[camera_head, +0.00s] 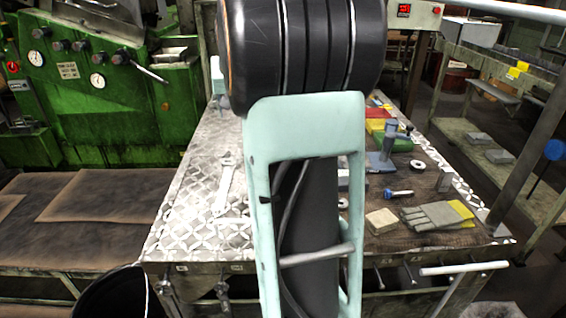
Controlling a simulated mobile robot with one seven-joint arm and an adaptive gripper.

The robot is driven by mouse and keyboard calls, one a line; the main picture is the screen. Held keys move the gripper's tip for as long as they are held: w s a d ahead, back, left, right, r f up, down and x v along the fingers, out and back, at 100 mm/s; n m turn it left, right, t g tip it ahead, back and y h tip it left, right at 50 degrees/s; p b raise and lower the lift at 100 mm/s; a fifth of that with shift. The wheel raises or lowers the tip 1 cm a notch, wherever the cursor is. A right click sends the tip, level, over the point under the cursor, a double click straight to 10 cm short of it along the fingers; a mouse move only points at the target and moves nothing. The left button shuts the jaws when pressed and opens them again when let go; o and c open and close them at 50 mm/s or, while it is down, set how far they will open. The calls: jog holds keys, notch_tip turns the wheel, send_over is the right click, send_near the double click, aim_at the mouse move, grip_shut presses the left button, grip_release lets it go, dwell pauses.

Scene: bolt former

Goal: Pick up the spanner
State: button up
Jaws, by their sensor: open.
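The spanner (224,191) is a pale silver, open-ended tool. It lies flat on the left part of the workbench's diamond-plate top (190,200), left of the pale teal and black arm structure in front of the camera. Its head is at the far end and its handle runs toward the near edge. It blends somewhat with the bright plate. My gripper does not show in this view. The arm structure hides the middle of the bench.
On the bench's right side are a blue-grey vise-like tool (383,155), a blue-headed bolt (398,193), a wooden block (381,221), grey-yellow gloves (437,215) and colored bins (378,113). A green machine (120,110) stands left. A black bucket (110,295) is front left.

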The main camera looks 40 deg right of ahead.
jog(key=s+d+f+m+g, duration=0.25)
jog(key=s+d+f, duration=0.35)
jog(key=s+d, duration=0.4)
jog(key=shift+n+g, duration=0.45)
jog(key=f, duration=0.5)
jog(key=shift+d+f, duration=0.3)
jog(key=shift+d, duration=0.05)
jog(key=shift+d+f, duration=0.2)
jog(key=shift+f, duration=0.35)
jog(key=x, duration=0.4)
jog(key=shift+s, duration=0.15)
grip_shut()
jog(key=shift+d+r, duration=0.1)
